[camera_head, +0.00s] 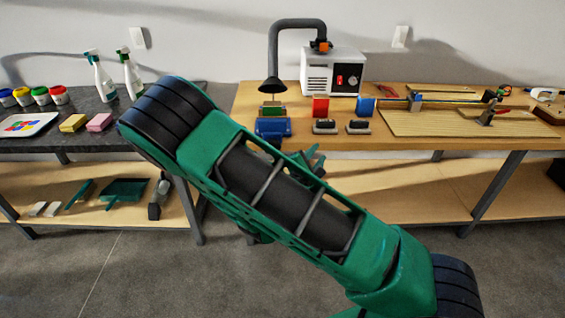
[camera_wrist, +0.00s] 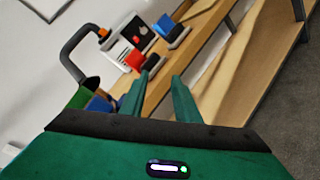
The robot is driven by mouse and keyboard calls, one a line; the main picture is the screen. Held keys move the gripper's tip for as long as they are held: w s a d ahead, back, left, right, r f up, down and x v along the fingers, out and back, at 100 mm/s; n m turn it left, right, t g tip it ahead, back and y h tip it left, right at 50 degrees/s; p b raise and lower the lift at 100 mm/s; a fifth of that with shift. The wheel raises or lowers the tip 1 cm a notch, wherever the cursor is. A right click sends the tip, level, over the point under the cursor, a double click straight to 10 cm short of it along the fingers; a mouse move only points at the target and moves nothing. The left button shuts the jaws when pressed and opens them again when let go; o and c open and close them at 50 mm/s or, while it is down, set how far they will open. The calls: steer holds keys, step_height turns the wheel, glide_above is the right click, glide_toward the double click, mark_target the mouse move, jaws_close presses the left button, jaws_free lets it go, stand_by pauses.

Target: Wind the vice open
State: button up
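A low blue body at the bench's front edge, which looks like the vice (camera_head: 272,128), stands below the fume hose with a green block (camera_head: 272,108) above it. Whether its jaws grip the block is too small to tell, and I make out no handle. In the wrist view the blue body (camera_wrist: 101,104) and green block (camera_wrist: 78,97) are left of my fingers, partly hidden by my gripper housing. My gripper (camera_wrist: 157,88) is open, with nothing between its fingers. In the head view my arm hides most of it; green finger parts show right of and below the vice.
Red (camera_head: 320,108) and blue (camera_head: 364,108) blocks on dark holders stand right of the vice. A white extractor box (camera_head: 333,72) with a bent hose (camera_head: 273,55) is behind. Wooden boards (camera_head: 450,122) lie right. A lower shelf (camera_head: 400,190) runs beneath the bench.

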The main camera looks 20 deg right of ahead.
steer(key=s+d+m+g+y, duration=0.2)
steer(key=s+d+m+g, duration=0.9)
steer(key=s+d+m, duration=0.5)
steer(key=s+a+r+m+y, duration=0.2)
steer(key=s+a+r+y, duration=0.1)
steer(key=s, duration=0.4)
steer(key=s+a+r+m+y, duration=0.3)
steer(key=s+r, duration=0.1)
steer(key=s, duration=0.3)
steer(key=s+a+r+m+g+y, duration=0.1)
steer(key=s+a+r+m+y, duration=0.1)
steer(key=s, duration=0.5)
step_height(320, 180, up, 3)
steer(key=shift+a+f+m+y, duration=0.15)
steer(key=shift+a+m+y, duration=0.15)
steer(key=shift+a+y, duration=0.45)
steer(key=shift+d, duration=0.2)
